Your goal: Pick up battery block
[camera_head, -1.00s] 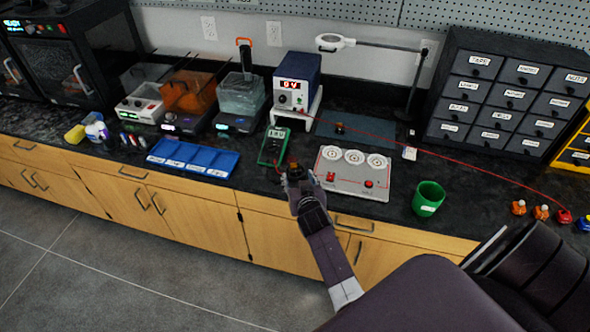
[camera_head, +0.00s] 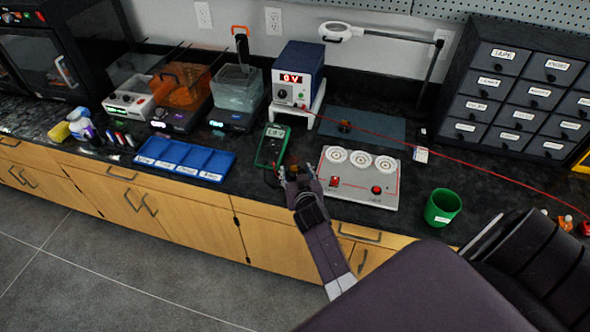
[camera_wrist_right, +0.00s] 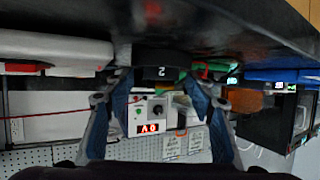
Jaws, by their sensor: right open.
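A dark block with a white "2" (camera_wrist_right: 162,71) shows between the fingers of my right gripper (camera_wrist_right: 160,88) in the right wrist view; it looks like the battery block. The fingers are open, one on each side of it, and I cannot tell whether they touch it. In the head view my right gripper (camera_head: 290,174) is low at the counter's front edge, between the multimeter and the white board. It largely hides what is between its fingers there. My left gripper is not in view.
The green multimeter (camera_head: 271,146) is just left of my gripper, and the white board with three round sockets (camera_head: 346,191) is just right. A blue tray (camera_head: 186,173) lies further left. A green cup (camera_head: 442,207) stands right. A red wire (camera_head: 470,158) crosses the counter.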

